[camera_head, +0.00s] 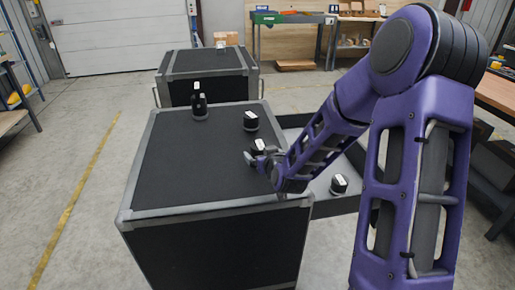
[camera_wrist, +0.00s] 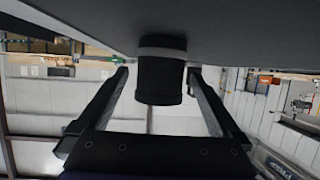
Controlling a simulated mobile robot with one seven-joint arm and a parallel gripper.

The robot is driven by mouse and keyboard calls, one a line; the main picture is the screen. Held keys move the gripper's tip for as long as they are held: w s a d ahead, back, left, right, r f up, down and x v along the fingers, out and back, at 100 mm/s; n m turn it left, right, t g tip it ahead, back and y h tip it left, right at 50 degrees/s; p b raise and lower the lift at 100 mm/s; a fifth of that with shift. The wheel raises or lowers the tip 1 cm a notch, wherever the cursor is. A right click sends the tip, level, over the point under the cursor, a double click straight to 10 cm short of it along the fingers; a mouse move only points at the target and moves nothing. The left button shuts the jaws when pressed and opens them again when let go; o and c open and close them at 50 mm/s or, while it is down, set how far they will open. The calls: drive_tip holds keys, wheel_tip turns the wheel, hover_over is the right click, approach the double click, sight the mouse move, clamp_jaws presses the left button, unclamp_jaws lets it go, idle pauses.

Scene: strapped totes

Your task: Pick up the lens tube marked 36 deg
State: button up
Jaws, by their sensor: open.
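Several small black lens tubes with pale labels are in the head view; the marks are too small to read, so I cannot tell which is 36 deg. One tube (camera_head: 258,145) stands at my gripper (camera_head: 263,158), near the right edge of the black case top. In the wrist view, which looks upside down, a dark tube (camera_wrist: 161,80) with a grey band lies between the open fingers of my gripper (camera_wrist: 158,73), with gaps on both sides. Another tube (camera_head: 250,121) stands farther back, and one (camera_head: 339,184) stands lower at the right.
The black case (camera_head: 165,185) has grey edges, and its left top is clear. A dark upright object (camera_head: 199,105) stands near its back edge. A second case (camera_head: 205,62) is behind. A low frame (camera_head: 345,206) lies to the right, under my arm. Open floor is at left.

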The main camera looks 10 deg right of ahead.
drive_tip(key=shift+w+f, duration=0.1)
drive_tip(key=shift+w, duration=0.2)
clamp_jaws()
idle(0.5)
